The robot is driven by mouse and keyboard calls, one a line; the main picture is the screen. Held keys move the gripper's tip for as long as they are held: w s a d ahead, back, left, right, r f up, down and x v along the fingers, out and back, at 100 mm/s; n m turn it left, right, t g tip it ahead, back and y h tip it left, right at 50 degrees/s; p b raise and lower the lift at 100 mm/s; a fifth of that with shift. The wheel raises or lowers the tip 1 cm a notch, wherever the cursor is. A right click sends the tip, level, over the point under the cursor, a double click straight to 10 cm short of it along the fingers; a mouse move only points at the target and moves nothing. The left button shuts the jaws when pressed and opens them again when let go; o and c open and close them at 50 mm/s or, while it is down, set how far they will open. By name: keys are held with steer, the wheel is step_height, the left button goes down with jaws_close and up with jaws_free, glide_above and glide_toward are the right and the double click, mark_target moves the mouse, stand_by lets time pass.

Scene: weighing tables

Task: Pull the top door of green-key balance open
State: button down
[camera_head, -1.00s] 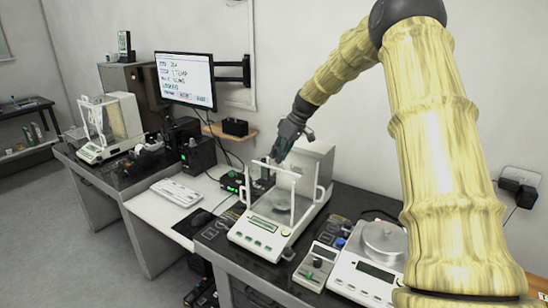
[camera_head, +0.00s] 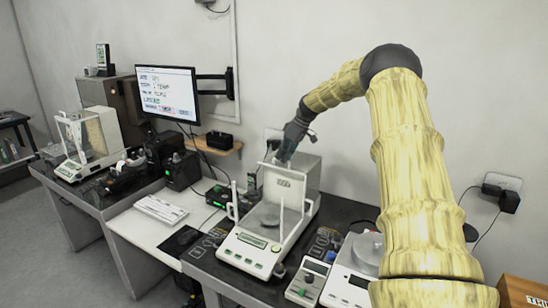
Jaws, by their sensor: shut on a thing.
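The green-key balance (camera_head: 252,251) stands on the dark tabletop in the middle, with green keys and a green display on its front. Its weighing chamber has clear walls, white upright handles and a round pan (camera_head: 268,214) inside. My gripper (camera_head: 282,159) is above the rear of the chamber, pointing down. It is shut on the edge of the balance's top door (camera_head: 288,168), near the back housing. The clear door is hard to make out, and the fingertips are small and partly blurred against it.
A second balance (camera_head: 367,254) with a round pan stands at right, partly behind my arm. A small grey device (camera_head: 307,283) lies between the two balances. A monitor (camera_head: 167,92), keyboard (camera_head: 161,210) and another enclosed balance (camera_head: 88,142) are at left. The wall is close behind.

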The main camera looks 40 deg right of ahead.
stand_by(0.3)
steer(key=c, duration=1.5)
jaws_free()
steer(key=v, duration=1.2)
steer(key=shift+d, duration=0.1)
steer(key=shift+w, duration=0.1)
